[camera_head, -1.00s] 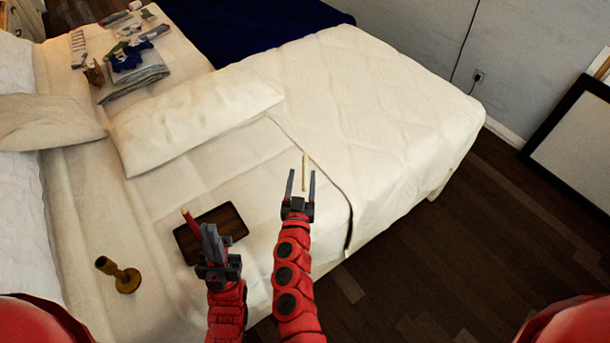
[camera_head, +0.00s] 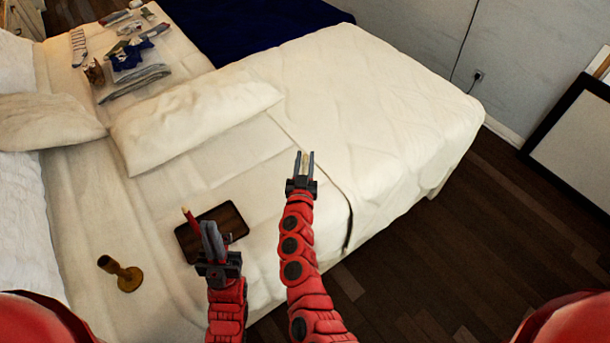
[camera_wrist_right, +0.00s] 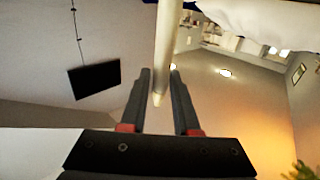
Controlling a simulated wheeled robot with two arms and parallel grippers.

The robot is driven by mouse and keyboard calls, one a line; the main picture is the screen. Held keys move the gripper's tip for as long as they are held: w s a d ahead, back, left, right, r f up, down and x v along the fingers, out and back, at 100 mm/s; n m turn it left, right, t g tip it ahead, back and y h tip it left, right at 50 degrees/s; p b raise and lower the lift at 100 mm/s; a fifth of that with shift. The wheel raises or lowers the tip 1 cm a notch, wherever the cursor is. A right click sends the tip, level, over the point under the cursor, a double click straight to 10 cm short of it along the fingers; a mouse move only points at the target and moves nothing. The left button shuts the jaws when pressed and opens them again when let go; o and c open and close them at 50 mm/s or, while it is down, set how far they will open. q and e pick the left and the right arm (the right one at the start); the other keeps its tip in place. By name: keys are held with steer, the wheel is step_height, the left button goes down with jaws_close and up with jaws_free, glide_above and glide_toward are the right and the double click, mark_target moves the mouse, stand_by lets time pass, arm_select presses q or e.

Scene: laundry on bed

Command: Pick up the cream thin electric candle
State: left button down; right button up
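The cream thin candle (camera_head: 304,156) shows between the fingertips of my right gripper (camera_head: 304,163) over the bed. In the right wrist view the candle (camera_wrist_right: 164,50) runs up from between the fingers, its pointed end low between them.
The dark tray (camera_head: 231,216) lies under my left gripper. A brass candle holder (camera_head: 122,273) lies tilted on the bed at left. A pillow (camera_head: 197,116) and folded laundry (camera_head: 136,82) lie further back. The bed's right half (camera_head: 375,110) is clear.

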jaws_close()
stand_by(1.1)
